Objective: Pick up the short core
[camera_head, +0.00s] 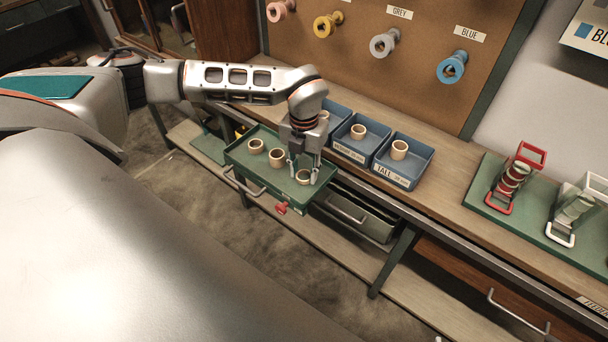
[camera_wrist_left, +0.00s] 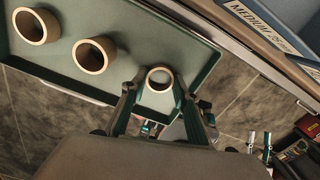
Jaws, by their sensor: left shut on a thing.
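A green tray (camera_head: 240,165) holds tan ring-shaped cores in a row. The left core (camera_head: 255,146) and the middle core (camera_head: 277,157) stand free. The short core (camera_head: 303,178) is at the right end and looks lower than the others. My left gripper (camera_head: 304,170) points down over it and is shut on it. In the left wrist view, the fingers (camera_wrist_left: 159,92) sit on either side of the short core (camera_wrist_left: 149,79), with the left core (camera_wrist_left: 37,26) and middle core (camera_wrist_left: 94,54) apart from it. My right gripper is out of view.
Blue boxes stand behind the tray: the TALL box (camera_head: 403,178), the MEDIUM box (camera_head: 352,150) and another, partly hidden by my arm; each has a core in it. Winding stands (camera_head: 513,178) on a green mat are at the right. Coloured spools hang on the board (camera_head: 420,85).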

